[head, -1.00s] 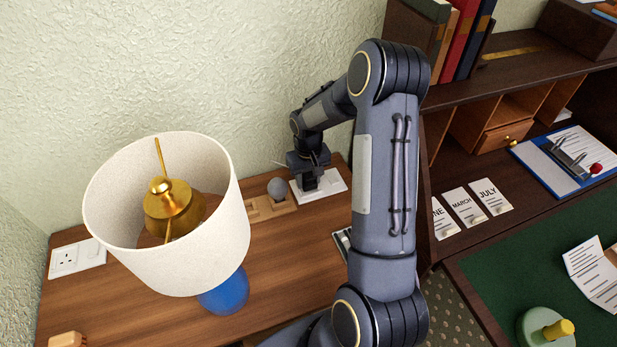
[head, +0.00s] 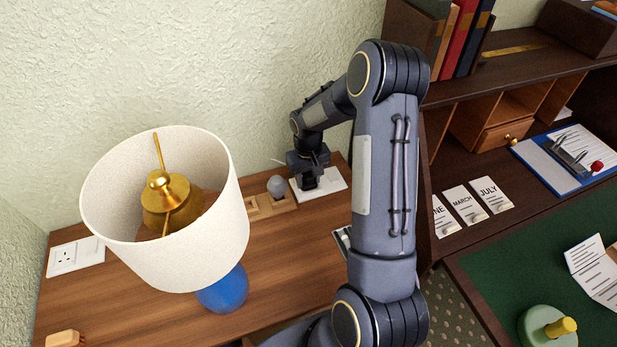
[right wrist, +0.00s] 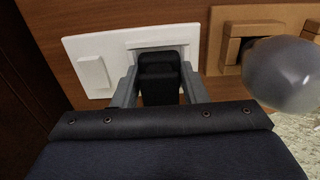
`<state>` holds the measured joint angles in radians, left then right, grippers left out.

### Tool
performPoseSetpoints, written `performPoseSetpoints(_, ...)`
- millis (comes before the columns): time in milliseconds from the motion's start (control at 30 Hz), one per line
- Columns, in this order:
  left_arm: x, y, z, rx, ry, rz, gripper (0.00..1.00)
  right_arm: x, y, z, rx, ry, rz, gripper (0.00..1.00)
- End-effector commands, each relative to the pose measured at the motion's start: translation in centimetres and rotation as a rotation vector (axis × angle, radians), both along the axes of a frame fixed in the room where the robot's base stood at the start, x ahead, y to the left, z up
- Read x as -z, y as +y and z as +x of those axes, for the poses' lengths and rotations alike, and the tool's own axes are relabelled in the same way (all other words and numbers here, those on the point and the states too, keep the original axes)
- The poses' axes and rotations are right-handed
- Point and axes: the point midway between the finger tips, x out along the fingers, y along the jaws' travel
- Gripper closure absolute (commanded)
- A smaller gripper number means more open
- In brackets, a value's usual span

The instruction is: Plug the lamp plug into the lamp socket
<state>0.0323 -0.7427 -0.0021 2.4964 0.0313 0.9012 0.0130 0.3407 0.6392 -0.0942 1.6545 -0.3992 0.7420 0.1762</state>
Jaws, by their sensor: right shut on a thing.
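My right gripper (head: 311,182) points down at a white socket plate (head: 332,184) on the back of the wooden desk. In the right wrist view its two grey fingers (right wrist: 160,88) are shut on a black plug (right wrist: 160,72). The plug stands over the opening in the white plate (right wrist: 108,48), beside a white rocker switch. The plug's pins are hidden, so I cannot tell how deep it sits. The table lamp, with a cream shade (head: 205,245) and blue base (head: 224,290), stands to the left. My left gripper is not in view.
A second white socket plate (head: 88,254) lies at the desk's left end. A wooden holder (head: 262,208) with a grey ball (head: 277,186) sits close left of the gripper. The dark shelf unit (head: 427,190) stands to the right. Bare desk lies in front of the holder.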

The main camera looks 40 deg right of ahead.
Motion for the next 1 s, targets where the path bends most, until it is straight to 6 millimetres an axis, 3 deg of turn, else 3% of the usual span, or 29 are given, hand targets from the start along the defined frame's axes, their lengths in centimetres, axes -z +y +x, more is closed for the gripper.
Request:
performPoseSetpoints(33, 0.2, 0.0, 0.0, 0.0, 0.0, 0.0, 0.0, 0.9, 0.2, -0.5, -0.001, 0.015, 0.005, 0.88)
performPoseSetpoints(367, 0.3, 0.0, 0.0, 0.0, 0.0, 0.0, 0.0, 1.0, 0.2, -0.6, 0.0, 0.017, 0.005, 0.88)
performPoseSetpoints(1000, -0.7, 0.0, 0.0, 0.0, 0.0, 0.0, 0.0, -0.3, 0.2, -0.6, -0.001, 0.031, 0.012, 0.88)
